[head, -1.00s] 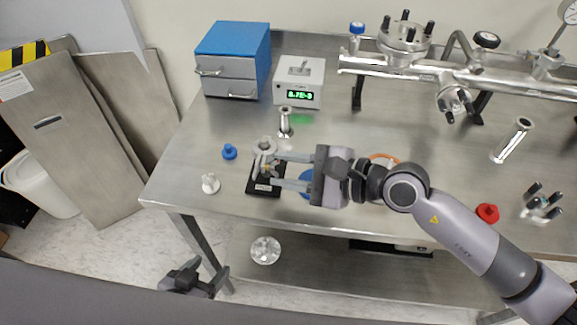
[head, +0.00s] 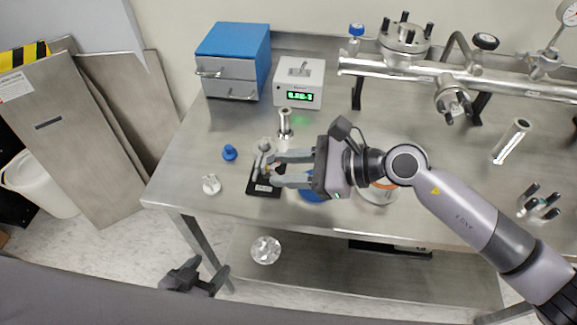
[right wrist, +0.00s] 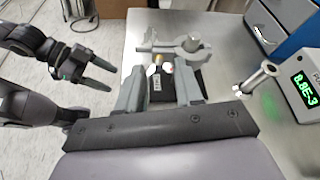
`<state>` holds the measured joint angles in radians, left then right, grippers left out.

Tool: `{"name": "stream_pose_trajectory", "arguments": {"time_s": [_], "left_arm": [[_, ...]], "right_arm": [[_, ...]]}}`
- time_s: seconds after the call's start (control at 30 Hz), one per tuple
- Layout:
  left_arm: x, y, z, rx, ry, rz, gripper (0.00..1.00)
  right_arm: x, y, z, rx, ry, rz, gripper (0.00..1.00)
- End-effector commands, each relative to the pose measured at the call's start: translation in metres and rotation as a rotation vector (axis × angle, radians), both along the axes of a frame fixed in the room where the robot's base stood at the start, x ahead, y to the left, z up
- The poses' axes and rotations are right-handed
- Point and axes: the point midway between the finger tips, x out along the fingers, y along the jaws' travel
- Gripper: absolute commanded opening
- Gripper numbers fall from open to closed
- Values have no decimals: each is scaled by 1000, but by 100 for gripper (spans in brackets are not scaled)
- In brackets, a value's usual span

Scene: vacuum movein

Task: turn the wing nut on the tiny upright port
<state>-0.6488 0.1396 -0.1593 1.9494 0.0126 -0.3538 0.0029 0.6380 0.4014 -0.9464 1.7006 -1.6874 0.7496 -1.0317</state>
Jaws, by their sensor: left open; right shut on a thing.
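The tiny upright port (head: 264,146) is a small metallic fitting on a black base (head: 262,190) near the bench's left front. In the right wrist view, the port's clamp (right wrist: 190,45) and a small wing nut with a reddish part (right wrist: 154,69) show beyond the fingers. My right gripper (head: 269,170) reaches in from the right and is shut on the wing nut; the exact contact is partly hidden by the fingers. My left gripper (head: 195,279) is open and empty, low beside the bench's front edge; it also shows in the right wrist view (right wrist: 82,72).
A gauge box (head: 299,84) with a green display and a blue-topped drawer cabinet (head: 236,60) stand behind. A metal tube fitting (head: 285,122) stands close behind the port. A blue knob (head: 230,153) and a white part (head: 211,184) lie left. A steel manifold (head: 450,72) spans the back right.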

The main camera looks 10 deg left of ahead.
Motion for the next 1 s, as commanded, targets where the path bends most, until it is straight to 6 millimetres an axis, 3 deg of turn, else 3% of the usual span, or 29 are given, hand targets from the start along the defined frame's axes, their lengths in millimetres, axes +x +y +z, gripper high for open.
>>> {"name": "stream_pose_trajectory", "arguments": {"time_s": [0.4,0.87,0.9,0.93,1.0], "left_arm": [[0,0,-4,0,0,0,62],[0,0,-4,0,0,0,62],[0,0,-4,0,0,0,62],[0,0,-4,0,0,0,62],[0,0,-4,0,0,0,62]], "right_arm": [[2,0,0,5,163,-2,6],[1,0,0,5,175,0,5],[1,0,-1,5,175,0,49],[1,0,-1,5,175,0,58],[2,0,-1,5,174,-2,62]]}}
